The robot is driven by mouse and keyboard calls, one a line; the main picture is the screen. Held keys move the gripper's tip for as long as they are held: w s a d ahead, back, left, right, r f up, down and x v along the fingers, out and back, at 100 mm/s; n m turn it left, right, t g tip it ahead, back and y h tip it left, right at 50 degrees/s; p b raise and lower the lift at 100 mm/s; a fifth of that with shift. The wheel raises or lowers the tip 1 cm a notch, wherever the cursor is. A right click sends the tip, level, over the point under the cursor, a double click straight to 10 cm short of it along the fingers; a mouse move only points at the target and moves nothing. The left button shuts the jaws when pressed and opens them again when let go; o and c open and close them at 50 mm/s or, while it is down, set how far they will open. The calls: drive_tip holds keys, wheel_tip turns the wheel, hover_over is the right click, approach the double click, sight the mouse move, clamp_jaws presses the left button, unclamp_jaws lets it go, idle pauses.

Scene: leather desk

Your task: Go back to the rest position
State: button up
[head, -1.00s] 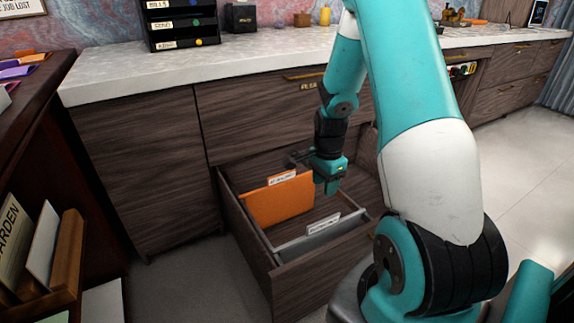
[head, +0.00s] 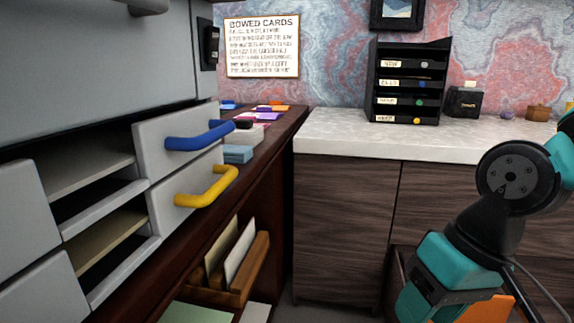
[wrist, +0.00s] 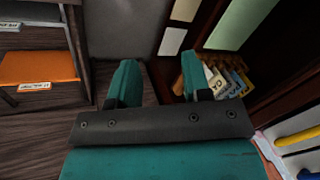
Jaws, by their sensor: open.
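My gripper (wrist: 160,82) shows in the wrist view with its two teal fingers well apart and nothing between them. In the head view, my wrist and the teal gripper body are at the lower right, in front of the wooden cabinet (head: 345,225); the fingertips cannot be made out there. An orange folder (head: 478,311) shows partly behind my gripper. The wrist view shows the orange folder (wrist: 40,67) at the left, in the open drawer, apart from my fingers.
At the left, grey drawers with a blue handle (head: 198,137) and a yellow handle (head: 207,188) jut out. A wooden card rack (head: 245,272) stands below the desk edge. A black tray stack (head: 408,82) and a black box (head: 464,102) stand on the pale counter (head: 340,135).

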drive_tip(key=s+a+r+n, duration=0.3)
drive_tip(key=s+n, duration=0.2)
drive_tip(key=s, duration=0.1)
wheel_tip(320, 180, up, 35)
drive_tip(key=p, duration=3.6)
drive_tip(key=shift+w+m+g, duration=0.3)
drive_tip(key=shift+w+m, duration=0.05)
drive_tip(key=shift+m, duration=0.05)
